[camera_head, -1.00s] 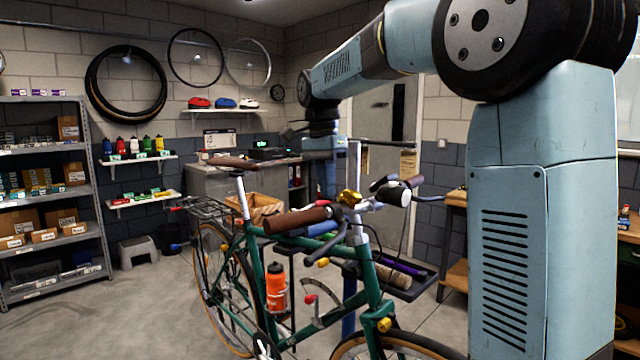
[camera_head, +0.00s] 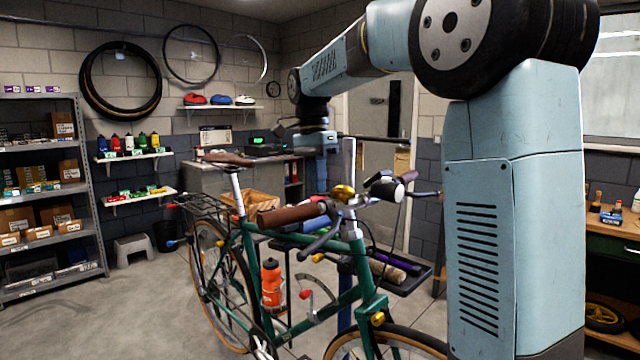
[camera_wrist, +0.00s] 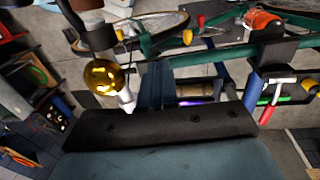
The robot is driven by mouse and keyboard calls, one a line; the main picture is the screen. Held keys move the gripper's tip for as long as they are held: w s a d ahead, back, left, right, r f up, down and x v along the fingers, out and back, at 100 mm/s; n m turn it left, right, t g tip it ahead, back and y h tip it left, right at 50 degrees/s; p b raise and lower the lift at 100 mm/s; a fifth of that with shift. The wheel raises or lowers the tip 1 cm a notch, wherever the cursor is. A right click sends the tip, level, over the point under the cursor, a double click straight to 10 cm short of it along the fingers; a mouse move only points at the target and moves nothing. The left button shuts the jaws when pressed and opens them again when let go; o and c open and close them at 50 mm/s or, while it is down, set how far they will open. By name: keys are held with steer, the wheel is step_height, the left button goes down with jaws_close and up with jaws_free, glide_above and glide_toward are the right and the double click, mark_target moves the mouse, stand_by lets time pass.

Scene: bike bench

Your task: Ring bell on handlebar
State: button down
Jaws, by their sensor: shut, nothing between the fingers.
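The brass-coloured domed bell (camera_head: 343,192) sits on the handlebar (camera_head: 325,210) of the green bicycle, near the stem. In the wrist view the bell (camera_wrist: 103,76) shows large at the left, with bright reflections.
A brown grip (camera_head: 290,214) and a black-and-white lamp (camera_head: 386,190) flank the bell. A dark tray (camera_head: 405,275) with tools is behind the bicycle. A shelf rack (camera_head: 50,190) stands at the left. The floor at lower left is clear.

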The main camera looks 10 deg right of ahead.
steer(key=shift+r, duration=0.35)
step_height(320, 180, up, 14)
stand_by(0.7)
stand_by(0.7)
steer(key=s+d+f+n+t, duration=0.3)
steer(key=s+d+f+n, duration=0.1)
steer(key=s+f, duration=0.8)
steer(key=s+d+f+n+t, duration=0.3)
steer(key=s+f+n, duration=0.4)
steer(key=s+f, duration=0.5)
steer(key=s, duration=0.3)
steer(key=shift+d+f+t+y, duration=0.35)
steer(key=shift+t+y, duration=0.05)
